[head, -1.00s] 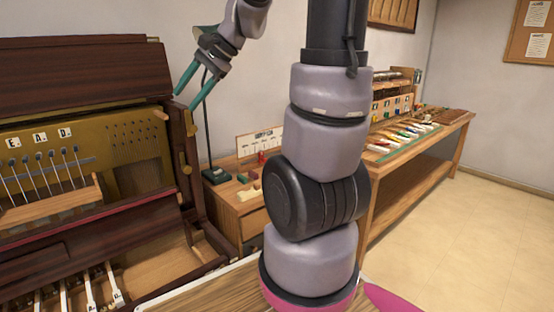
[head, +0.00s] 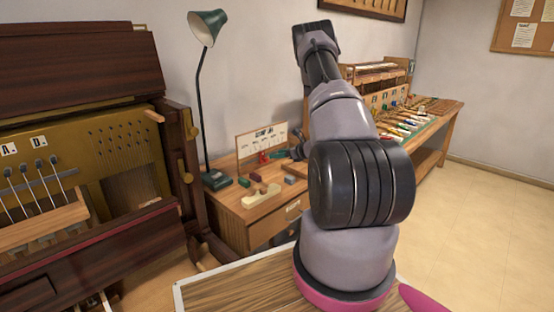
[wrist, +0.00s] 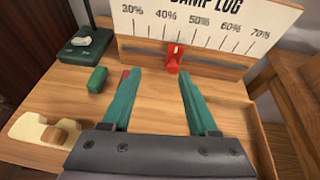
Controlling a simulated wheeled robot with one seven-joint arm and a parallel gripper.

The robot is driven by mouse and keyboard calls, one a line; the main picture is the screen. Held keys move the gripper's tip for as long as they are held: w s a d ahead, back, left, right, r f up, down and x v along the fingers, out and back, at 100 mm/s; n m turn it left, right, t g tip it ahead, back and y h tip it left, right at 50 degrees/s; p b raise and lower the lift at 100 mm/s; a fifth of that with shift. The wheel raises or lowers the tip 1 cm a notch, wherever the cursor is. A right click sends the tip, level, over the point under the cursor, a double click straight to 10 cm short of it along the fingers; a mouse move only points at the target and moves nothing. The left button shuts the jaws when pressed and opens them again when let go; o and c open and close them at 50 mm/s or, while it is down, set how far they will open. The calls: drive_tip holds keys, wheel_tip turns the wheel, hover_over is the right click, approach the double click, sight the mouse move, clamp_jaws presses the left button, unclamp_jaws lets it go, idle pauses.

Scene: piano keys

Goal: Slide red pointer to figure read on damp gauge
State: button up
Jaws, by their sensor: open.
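The damp log board (head: 255,141) stands at the back of the small wooden desk. In the wrist view the board (wrist: 150,28) carries a scale from 30% to 70%. The red pointer (wrist: 173,58) sits on the board's lower ledge, just below and slightly right of the 40% label; it also shows in the head view (head: 263,157). My gripper (wrist: 158,76) is open and empty, its teal fingers pointing at the board. The pointer lies beyond the fingertips, between their lines and nearer the right one, apparently untouched. I cannot make out a damp gauge.
A green lamp (head: 207,100) stands left of the board. A green block (wrist: 97,79) and a cream wooden tool (wrist: 45,130) lie left of my fingers. A dark red block (head: 256,177) is nearby. The opened piano (head: 100,150) stands at the left. Floor at the right is clear.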

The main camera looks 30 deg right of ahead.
sight(268, 160)
drive_tip(key=shift+m+h, duration=0.5)
drive_tip(key=shift+m, duration=0.1)
drive_tip(key=w+f, duration=0.2)
drive_tip(key=w, duration=0.1)
drive_tip(key=w+f, duration=0.2)
drive_tip(key=w, duration=0.1)
drive_tip(key=w+f, duration=0.2)
drive_tip(key=w, duration=0.1)
drive_tip(key=shift+w+a+f, duration=0.1)
drive_tip(key=shift+a+f, duration=0.25)
drive_tip(key=shift+a, duration=0.05)
clamp_jaws()
drive_tip(key=shift+d, duration=0.15)
idle(0.5)
